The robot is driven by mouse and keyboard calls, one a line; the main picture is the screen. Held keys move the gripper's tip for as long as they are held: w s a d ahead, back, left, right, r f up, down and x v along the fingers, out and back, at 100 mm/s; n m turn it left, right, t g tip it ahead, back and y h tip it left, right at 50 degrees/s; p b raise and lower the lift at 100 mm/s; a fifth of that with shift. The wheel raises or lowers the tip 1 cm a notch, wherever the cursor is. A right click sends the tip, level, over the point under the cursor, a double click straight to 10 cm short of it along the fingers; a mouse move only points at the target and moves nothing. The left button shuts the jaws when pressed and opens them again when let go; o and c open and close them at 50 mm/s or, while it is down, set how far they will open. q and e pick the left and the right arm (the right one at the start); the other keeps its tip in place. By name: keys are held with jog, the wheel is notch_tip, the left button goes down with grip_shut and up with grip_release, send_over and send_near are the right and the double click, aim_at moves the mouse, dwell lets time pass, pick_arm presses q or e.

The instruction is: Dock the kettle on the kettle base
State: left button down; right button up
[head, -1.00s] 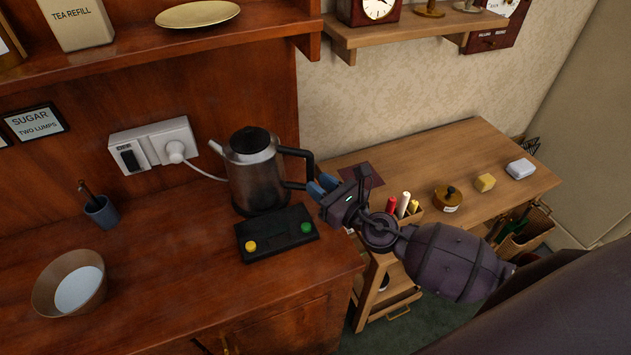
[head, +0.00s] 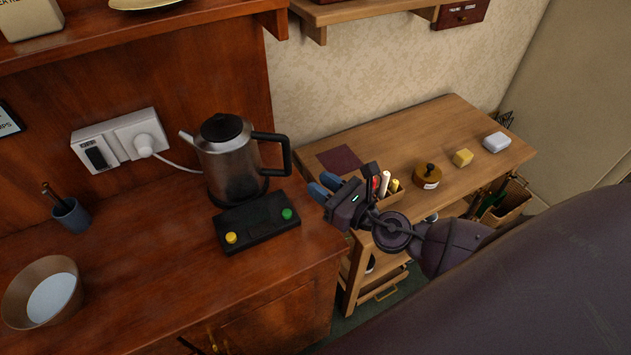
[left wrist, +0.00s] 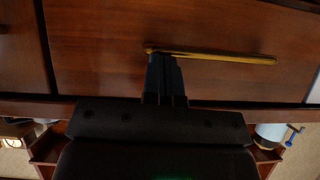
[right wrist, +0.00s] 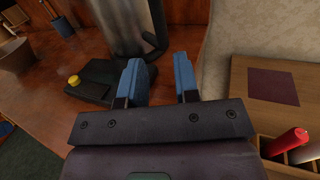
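The kettle (head: 228,165), a steel pot with black lid and handle, stands upright on the wooden counter. A dark rim shows under it, directly behind a black block with yellow and green buttons (head: 257,222), which looks like the kettle base. I cannot tell exactly how the kettle's bottom sits on it. My right gripper (head: 324,187) is open and empty, apart from the kettle handle, to its right and nearer me. In the right wrist view its blue fingers (right wrist: 160,78) have a clear gap. My left gripper (left wrist: 165,75) appears shut, its tips by a gold drawer handle (left wrist: 215,56).
A wall socket (head: 120,140) with a plug and white cord is behind the kettle. A bowl (head: 42,292) and a blue cup (head: 70,215) stand at left. A lower wooden side table (head: 400,150) holds a pen box and small items. A shelf (head: 150,45) overhangs the counter.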

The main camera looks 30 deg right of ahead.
jog(key=shift+s+d, duration=0.2)
jog(key=shift+s, duration=0.4)
dwell(0.3)
